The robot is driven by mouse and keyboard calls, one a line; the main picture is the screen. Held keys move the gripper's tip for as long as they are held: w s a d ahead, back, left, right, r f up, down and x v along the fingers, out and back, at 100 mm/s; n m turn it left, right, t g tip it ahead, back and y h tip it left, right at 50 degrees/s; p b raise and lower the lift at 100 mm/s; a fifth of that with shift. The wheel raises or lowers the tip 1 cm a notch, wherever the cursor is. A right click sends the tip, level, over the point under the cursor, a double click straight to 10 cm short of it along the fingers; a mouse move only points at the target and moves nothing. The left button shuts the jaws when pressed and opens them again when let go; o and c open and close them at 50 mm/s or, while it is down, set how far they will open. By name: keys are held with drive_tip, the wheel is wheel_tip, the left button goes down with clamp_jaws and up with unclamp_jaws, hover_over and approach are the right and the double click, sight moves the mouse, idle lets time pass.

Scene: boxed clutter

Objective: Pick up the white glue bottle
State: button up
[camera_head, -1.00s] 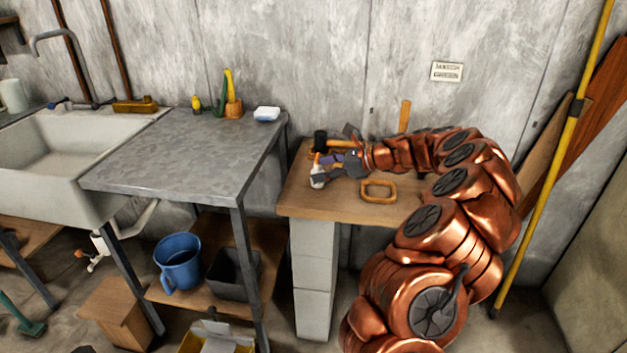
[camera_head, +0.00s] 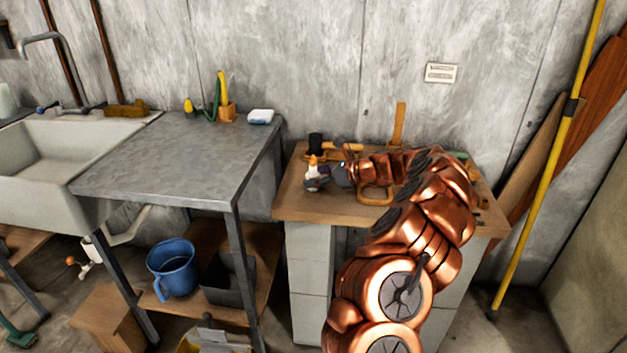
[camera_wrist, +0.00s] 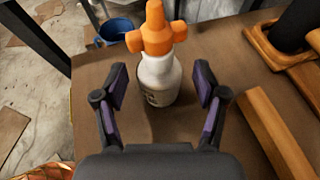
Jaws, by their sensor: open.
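The white glue bottle (camera_wrist: 158,80) with an orange cap stands upright on the wooden bench (camera_head: 290,208). In the head view the bottle (camera_head: 311,172) is small, near the bench's left end, and partly hidden by my gripper (camera_head: 322,182). In the wrist view my gripper (camera_wrist: 160,88) is open, with one dark, purple-padded finger on each side of the bottle's body. Gaps show between both fingers and the bottle. The bottle's lower front faces the palm.
Right of the bottle in the wrist view are a wooden bar (camera_wrist: 272,130) and a wooden piece with a black cylinder (camera_wrist: 292,25). A grey metal table (camera_head: 170,160) stands left of the bench. A blue mug (camera_head: 173,268) sits on its lower shelf.

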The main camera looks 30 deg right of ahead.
drive_tip(key=shift+w+a+f, duration=0.1)
drive_tip(key=shift+w+a, duration=0.1)
drive_tip(key=shift+w, duration=0.1)
drive_tip(key=c, duration=0.7)
